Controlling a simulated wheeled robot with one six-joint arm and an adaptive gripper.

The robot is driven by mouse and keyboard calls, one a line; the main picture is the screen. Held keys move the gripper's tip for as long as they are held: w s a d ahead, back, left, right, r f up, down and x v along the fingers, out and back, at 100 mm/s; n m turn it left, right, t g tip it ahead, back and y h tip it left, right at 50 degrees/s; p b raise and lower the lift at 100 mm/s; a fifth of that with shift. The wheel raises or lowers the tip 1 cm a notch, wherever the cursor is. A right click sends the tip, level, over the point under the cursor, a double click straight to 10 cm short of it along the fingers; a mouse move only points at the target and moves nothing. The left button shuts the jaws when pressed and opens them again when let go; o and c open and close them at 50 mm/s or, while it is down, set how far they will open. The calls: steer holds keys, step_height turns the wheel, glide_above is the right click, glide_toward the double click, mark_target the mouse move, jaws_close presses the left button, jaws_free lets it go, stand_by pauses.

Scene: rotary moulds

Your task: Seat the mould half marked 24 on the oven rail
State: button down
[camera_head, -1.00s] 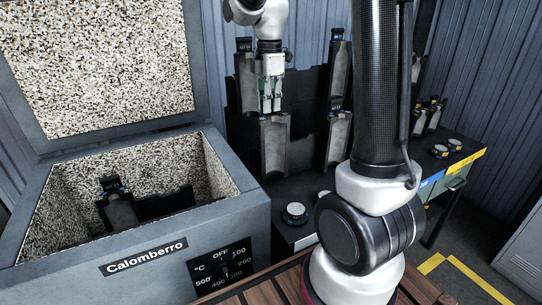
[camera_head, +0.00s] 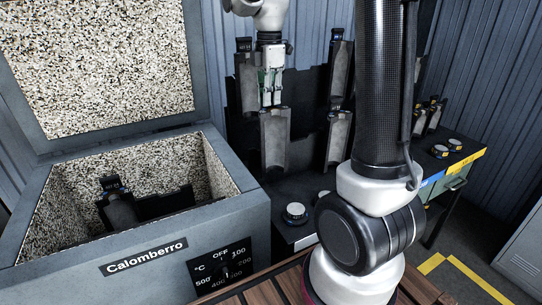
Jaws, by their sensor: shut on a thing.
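My gripper (camera_head: 271,101) points down in front of the dark rack, shut on the top of a grey mould half (camera_head: 275,142). This mould half hangs upright below the fingers, and no number can be read on it. The oven (camera_head: 232,213) stands open at the left. Inside it is a dark rail (camera_head: 172,204) with a notched upper edge. Another mould half (camera_head: 121,210) with a dark cap sits tilted at the rail's left part. The oven's front wall hides the lower part of the rail.
Other mould halves (camera_head: 248,80), (camera_head: 338,138) stand on the dark rack (camera_head: 305,95). Round pucks (camera_head: 294,212) lie on the bench. The raised oven lid (camera_head: 190,60) stands left of my arm. Open floor shows at the lower right.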

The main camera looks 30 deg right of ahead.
steer(key=shift+r, duration=2.6)
